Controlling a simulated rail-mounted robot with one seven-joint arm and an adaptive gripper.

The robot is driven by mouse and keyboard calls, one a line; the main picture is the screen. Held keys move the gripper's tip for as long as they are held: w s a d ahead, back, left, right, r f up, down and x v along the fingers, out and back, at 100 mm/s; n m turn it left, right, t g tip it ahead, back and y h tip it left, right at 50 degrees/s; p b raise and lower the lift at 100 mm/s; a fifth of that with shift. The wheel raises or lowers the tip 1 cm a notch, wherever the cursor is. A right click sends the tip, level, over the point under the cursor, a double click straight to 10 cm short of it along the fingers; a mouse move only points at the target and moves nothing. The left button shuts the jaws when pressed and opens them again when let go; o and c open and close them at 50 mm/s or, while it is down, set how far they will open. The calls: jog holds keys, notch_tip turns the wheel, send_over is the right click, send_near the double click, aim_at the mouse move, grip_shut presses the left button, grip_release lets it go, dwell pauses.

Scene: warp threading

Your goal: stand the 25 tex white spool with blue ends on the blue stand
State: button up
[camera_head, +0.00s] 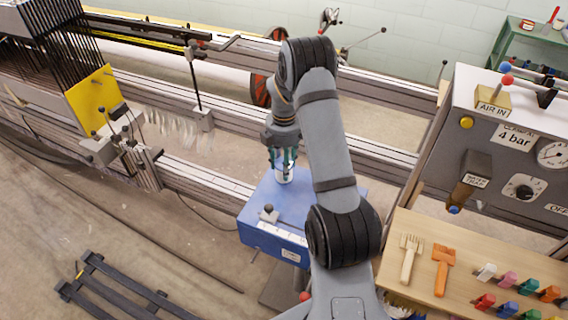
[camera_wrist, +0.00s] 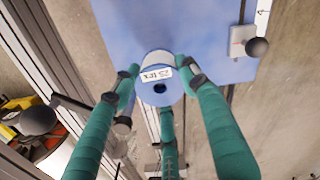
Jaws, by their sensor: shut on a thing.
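My gripper (camera_head: 283,158) reaches down over the blue stand (camera_head: 298,208) in the head view. It is shut on the white spool (camera_head: 284,176), which shows below its fingers. In the wrist view the green fingers (camera_wrist: 158,72) close around the spool (camera_wrist: 158,90) from its sides. The spool has blue ends, a dark centre hole and a label reading 25 tex. One end faces the wrist camera, so it looks about upright. The flat top of the blue stand (camera_wrist: 195,25) lies behind it. I cannot tell whether the spool's far end touches it.
A small grey block with a dark knob (camera_head: 268,213) sits on the stand's top. Loom rails (camera_head: 225,110) run behind it. A wooden board (camera_head: 425,232) with combs and coloured pieces and a control panel (camera_head: 515,160) stand right. A black slatted frame (camera_head: 125,288) lies on the floor.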

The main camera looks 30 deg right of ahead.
jog(key=shift+f, duration=0.45)
jog(key=shift+f+b, duration=0.7)
jog(key=shift+b, duration=0.05)
dwell(0.3)
jog(key=o, duration=1.3)
jog(key=shift+c, duration=0.2)
notch_tip(320, 180, up, 12)
jog(key=shift+f, duration=0.1)
